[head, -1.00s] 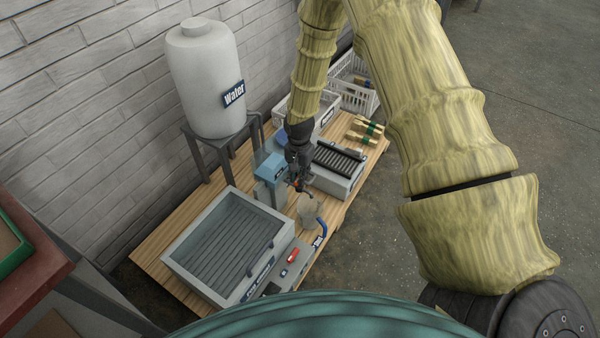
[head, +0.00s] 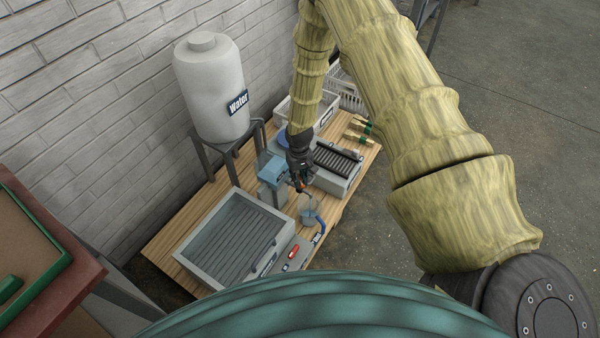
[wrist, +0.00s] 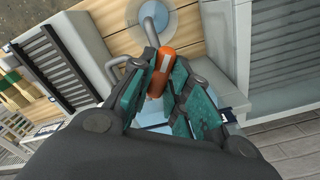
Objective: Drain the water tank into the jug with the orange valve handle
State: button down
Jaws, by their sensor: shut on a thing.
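The white water tank (head: 208,90), labelled "Water", stands on a dark metal stand at the back left in the head view. The jug (head: 310,209) stands on the wooden platform below my gripper (head: 298,183), with a blue handle on its right side. It looks bluish grey inside. In the wrist view, the orange valve handle (wrist: 160,70) lies between the teal pads of my gripper (wrist: 158,84), which is shut on it. A grey spout (wrist: 150,32) reaches over the jug (wrist: 157,14). My gripper hides most of the valve in the head view.
A large grey ribbed basin (head: 231,238) is left of the jug, and a panel with a red switch (head: 293,252) is in front. A blue-topped grey post (head: 272,172) stands close beside my gripper. A dark-ribbed unit (head: 338,160) and white crates are behind.

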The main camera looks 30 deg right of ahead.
jog(key=n+p, duration=0.2)
jog(key=n, duration=0.3)
jog(key=shift+w+n+p, duration=0.1)
jog(key=shift+n+p, duration=0.2)
jog(key=shift+n, duration=0.1)
dwell(0.4)
jog(key=c, duration=1.4)
grip_release()
jog(key=shift+o, duration=0.2)
jog(key=shift+r, duration=0.1)
notch_tip(320, 180, up, 12)
